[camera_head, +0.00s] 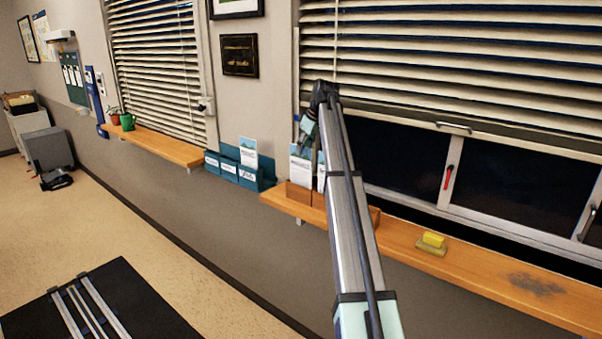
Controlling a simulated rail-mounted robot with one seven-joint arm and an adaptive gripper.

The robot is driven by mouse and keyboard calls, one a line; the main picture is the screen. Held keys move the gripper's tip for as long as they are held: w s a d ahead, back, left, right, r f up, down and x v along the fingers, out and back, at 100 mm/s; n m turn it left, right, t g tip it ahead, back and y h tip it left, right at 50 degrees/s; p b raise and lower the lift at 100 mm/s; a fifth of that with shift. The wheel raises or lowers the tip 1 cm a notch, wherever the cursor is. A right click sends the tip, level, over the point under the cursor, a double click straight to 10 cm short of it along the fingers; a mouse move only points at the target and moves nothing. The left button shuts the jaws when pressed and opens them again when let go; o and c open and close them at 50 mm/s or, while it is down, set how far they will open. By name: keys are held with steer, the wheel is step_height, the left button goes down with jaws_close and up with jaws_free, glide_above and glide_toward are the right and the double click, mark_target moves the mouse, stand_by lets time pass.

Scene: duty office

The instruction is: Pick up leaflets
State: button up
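White leaflets (300,167) stand upright in a wooden holder (298,194) on the right-hand window sill. Part of this holder and its leaflets is hidden behind my arm. More leaflets (248,154) stand in the right-hand part of a teal wall rack (228,167), just left of that sill. My gripper (304,146) points down at the end of the raised arm, at the upper part of the leaflets in the wooden holder as seen here. It is small and dark. I cannot tell whether its fingers touch the leaflets or are open or shut.
The right sill (470,265) carries a yellow sponge (433,240) and a dark smudge. Blinds (450,60) hang above it. The floor (130,225) below is mostly clear.

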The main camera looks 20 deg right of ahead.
mark_target(301, 158)
steer(key=p+x, duration=0.2)
steer(key=x, duration=0.3)
steer(key=shift+d, duration=0.1)
jaws_close()
